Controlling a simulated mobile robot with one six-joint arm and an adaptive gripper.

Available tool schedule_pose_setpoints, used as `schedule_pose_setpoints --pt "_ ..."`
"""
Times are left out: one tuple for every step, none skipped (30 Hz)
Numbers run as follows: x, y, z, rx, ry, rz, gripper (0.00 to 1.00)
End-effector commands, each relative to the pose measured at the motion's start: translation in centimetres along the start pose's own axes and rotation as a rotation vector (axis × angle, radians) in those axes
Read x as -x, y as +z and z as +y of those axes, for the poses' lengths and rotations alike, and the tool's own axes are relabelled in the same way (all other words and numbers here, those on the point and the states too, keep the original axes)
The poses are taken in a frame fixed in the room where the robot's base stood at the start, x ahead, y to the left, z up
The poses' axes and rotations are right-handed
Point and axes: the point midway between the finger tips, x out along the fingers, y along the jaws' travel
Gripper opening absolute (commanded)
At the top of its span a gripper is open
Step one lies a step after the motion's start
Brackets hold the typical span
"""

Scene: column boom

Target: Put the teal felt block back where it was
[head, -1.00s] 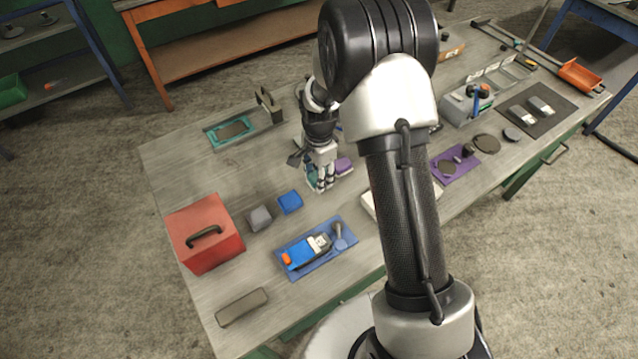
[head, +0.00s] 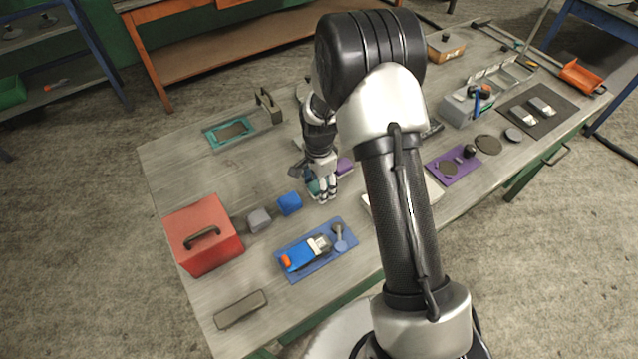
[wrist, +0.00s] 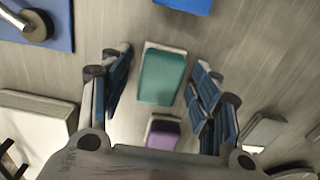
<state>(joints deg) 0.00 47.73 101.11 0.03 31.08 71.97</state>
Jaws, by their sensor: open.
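The teal felt block (wrist: 162,77) lies on the bench top, its teal face up over a pale edge. In the wrist view it sits between the spread fingers of my gripper (wrist: 166,85), with a gap on each side. In the head view my gripper (head: 327,195) is low over the bench and mostly hides the teal block (head: 313,187). The fingers are open and hold nothing. A purple block (wrist: 163,134) lies close to the teal one, nearer the gripper's palm; it also shows in the head view (head: 344,166).
A teal tray (head: 213,141) lies at the back left. A blue block (head: 289,204) and a grey block (head: 258,220) lie left of my gripper, near a red box (head: 205,240). A blue tray (head: 294,274) with tools lies in front.

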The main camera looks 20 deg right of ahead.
Motion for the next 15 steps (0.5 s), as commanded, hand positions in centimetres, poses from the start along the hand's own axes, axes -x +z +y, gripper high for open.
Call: schedule_pose_setpoints --pt "0.0 0.0 0.0 0.0 0.0 0.0 0.57" --pt "0.0 0.0 0.0 0.0 0.0 0.0 0.57" --pt "0.0 0.0 0.0 0.0 0.0 0.0 0.57" --pt "0.0 0.0 0.0 0.0 0.0 0.0 0.57" --pt "0.0 0.0 0.0 0.0 0.0 0.0 0.57" --pt "0.1 0.0 0.0 0.0 0.0 0.0 0.57" --pt "0.2 0.0 0.0 0.0 0.0 0.0 0.57" --pt "0.3 0.0 0.0 0.0 0.0 0.0 0.57" --pt "0.7 0.0 0.0 0.0 -0.001 0.0 0.57" --pt "1.0 0.0 -0.1 0.0 -0.002 0.001 0.57" --pt "1.4 0.0 -0.1 0.0 -0.002 0.001 0.57" --pt "2.1 0.0 -0.1 0.0 -0.003 0.001 0.57" --pt "2.7 0.0 -0.1 0.0 -0.004 0.001 0.57" --pt "3.4 0.0 -0.1 0.0 -0.003 0.001 0.57" --pt "4.3 0.0 -0.1 0.0 -0.004 0.001 0.57"
